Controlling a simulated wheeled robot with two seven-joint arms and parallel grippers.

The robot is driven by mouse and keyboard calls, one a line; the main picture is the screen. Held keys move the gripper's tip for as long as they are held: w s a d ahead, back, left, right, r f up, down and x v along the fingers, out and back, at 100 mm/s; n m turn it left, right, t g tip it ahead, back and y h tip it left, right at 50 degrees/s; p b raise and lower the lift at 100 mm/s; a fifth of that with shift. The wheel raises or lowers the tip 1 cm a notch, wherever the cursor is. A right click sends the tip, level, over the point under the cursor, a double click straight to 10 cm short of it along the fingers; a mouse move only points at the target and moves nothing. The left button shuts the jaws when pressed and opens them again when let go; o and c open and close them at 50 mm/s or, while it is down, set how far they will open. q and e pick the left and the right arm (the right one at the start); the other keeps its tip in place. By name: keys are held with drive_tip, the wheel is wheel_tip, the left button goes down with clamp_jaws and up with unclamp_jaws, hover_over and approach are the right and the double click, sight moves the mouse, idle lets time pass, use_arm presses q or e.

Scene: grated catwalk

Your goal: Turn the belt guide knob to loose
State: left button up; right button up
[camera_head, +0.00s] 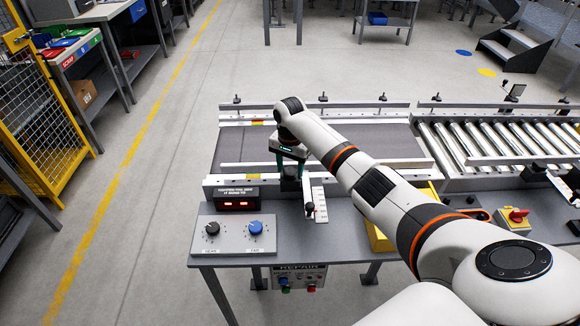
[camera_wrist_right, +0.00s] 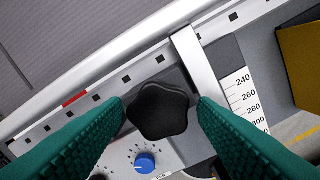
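The belt guide knob (camera_wrist_right: 160,110) is a black, star-shaped knob in the right wrist view. It sits by the pale guide rail, next to a white bracket and a numbered scale (camera_wrist_right: 245,95). My right gripper (camera_wrist_right: 161,103) has its green fingers on either side of the knob, with a small gap visible at the right finger. In the head view my right gripper (camera_head: 288,160) points down over the near edge of the conveyor and the knob cannot be made out clearly. The scale (camera_head: 320,204) shows just right of it. My left gripper is not in view.
A panel (camera_head: 233,241) with a black dial (camera_head: 211,228) and a blue dial (camera_head: 255,227) stands front left. A display (camera_head: 238,199) with red digits is behind it. A yellow bin (camera_head: 379,238) and a red switch box (camera_head: 513,219) are to the right.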

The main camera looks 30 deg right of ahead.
drive_tip(key=c, duration=0.7)
drive_tip(key=shift+r+n+p, duration=0.15)
drive_tip(key=shift+n+p, duration=1.15)
drive_tip(key=shift+p, duration=0.05)
drive_tip(key=shift+n+p, duration=0.6)
drive_tip(key=shift+n, duration=0.4)
drive_tip(key=n+p, duration=0.1)
drive_tip(key=n, duration=0.1)
drive_tip(key=shift+n, duration=0.3)
drive_tip(key=n+p, duration=0.1)
drive_tip(key=n, duration=0.8)
drive_tip(key=shift+p, duration=0.3)
drive_tip(key=shift+w+n, duration=0.1)
drive_tip(key=shift+n, duration=1.5)
